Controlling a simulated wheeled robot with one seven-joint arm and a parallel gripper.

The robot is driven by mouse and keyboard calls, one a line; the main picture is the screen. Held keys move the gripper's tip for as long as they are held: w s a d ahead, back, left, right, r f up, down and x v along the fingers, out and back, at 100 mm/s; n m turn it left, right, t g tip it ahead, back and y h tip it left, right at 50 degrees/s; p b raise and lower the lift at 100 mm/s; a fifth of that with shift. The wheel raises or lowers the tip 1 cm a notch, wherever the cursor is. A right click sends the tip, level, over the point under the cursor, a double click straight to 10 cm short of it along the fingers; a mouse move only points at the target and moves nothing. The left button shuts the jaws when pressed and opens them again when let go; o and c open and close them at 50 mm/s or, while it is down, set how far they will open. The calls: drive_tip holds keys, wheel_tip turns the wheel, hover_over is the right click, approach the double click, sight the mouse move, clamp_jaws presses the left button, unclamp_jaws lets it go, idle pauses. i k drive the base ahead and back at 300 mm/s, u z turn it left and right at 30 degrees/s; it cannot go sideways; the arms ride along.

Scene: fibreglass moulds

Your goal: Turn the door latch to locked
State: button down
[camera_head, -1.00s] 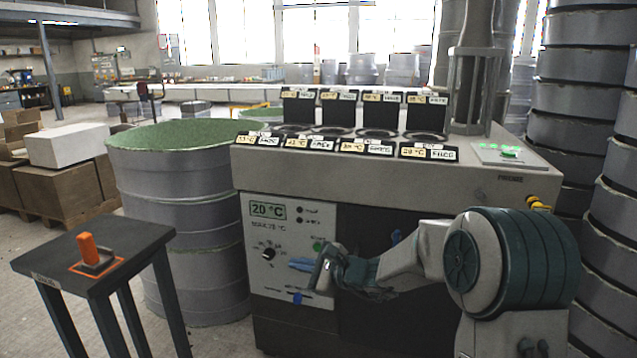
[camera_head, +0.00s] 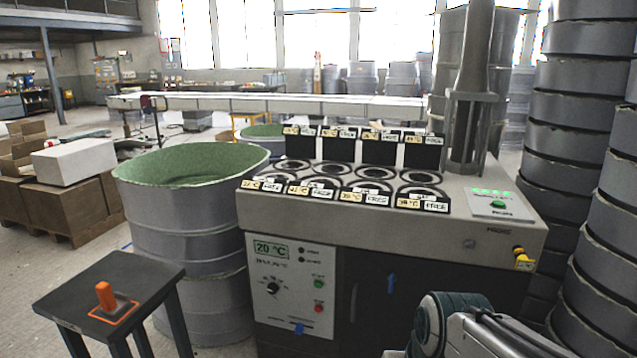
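The machine's dark door (camera_head: 375,315) fills the lower front, right of the white control panel. A second small blue piece (camera_head: 299,328) is at the bottom of the control panel; I cannot tell which of the two is the door latch. A slim vertical handle (camera_head: 353,303) shows on the door's left side. My gripper is not in view; only teal and grey links of my arm show at the lower right, in front of the machine.
The control panel (camera_head: 290,285) reads 20 °C and has a dial, a green button and a red button. A dark stool (camera_head: 70,305) with an orange-handled item (camera_head: 108,297) stands left. A large drum (camera_head: 190,220) stands beside the machine. Stacked moulds (camera_head: 570,140) line the right.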

sight(391, 277)
drive_tip(key=z, duration=1.05)
drive_tip(key=i, duration=0.7)
drive_tip(key=u, duration=2.15)
